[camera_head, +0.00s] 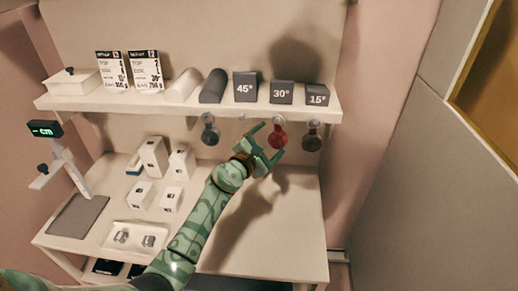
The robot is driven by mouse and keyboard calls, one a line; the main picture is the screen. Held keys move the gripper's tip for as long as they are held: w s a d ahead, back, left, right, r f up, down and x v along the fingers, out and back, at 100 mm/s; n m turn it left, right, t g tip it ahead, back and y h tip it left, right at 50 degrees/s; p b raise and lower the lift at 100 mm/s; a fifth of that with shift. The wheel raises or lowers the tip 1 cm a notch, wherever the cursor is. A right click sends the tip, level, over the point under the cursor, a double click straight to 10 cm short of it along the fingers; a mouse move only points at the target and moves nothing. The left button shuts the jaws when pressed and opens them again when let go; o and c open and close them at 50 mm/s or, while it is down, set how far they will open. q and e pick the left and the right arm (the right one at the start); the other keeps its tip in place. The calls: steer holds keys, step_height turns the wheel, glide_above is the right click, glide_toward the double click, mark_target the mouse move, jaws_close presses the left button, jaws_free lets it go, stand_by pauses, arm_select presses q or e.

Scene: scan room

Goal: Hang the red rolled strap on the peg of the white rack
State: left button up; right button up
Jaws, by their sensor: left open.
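The red rolled strap (278,137) is below the front edge of the white rack's shelf (190,105), directly under a small light peg (278,117), and appears to hang from it. My left gripper (267,142) is open at the strap's left side, one finger at its upper left and the other under its lower edge. I cannot tell whether the fingers touch the strap. Another small peg (241,117) to the left is bare. My right gripper is not in view.
Angle blocks (282,92) and rolls line the shelf. White boxes (155,155), a tray (137,235) and a measuring stand (70,170) occupy the table's left. The table's right is clear.

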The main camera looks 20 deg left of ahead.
arm_select(q)
steer(key=s+a+r+n+y+p, duration=0.1)
steer(key=s+a+n+y, duration=0.3)
steer(key=s+n, duration=0.45)
steer(key=s+a+r+n+g+y+p, duration=0.1)
steer(key=s+a+n+y, duration=0.3)
steer(key=s+n, duration=0.5)
steer(key=s+a+r+n+y, duration=0.1)
steer(key=s+a+n+y, duration=0.3)
steer(key=s+n, duration=0.55)
steer(key=s+d+f+n+g+h, duration=0.3)
steer(key=s+f+n+g, duration=0.7)
steer(key=n, duration=0.4)
steer(key=s+d+f+g+h+b, duration=0.1)
steer(key=s+d+f, duration=0.1)
steer(key=f, duration=0.8)
steer(key=s+d+f+g+h, duration=0.1)
steer(key=s+d+f, duration=0.1)
steer(key=f, duration=0.7)
steer(key=s+d+f+g+h+b, duration=0.1)
steer(key=s+f, duration=0.1)
steer(key=f, duration=0.8)
steer(key=s+f+n+g+h+b, duration=0.1)
steer(key=s+f+n+g, duration=0.1)
steer(key=s+f, duration=1.3)
steer(key=s+n, duration=0.1)
steer(key=s, duration=0.3)
steer(key=shift+f+g+h, duration=0.25)
steer(key=shift+g+h, duration=0.05)
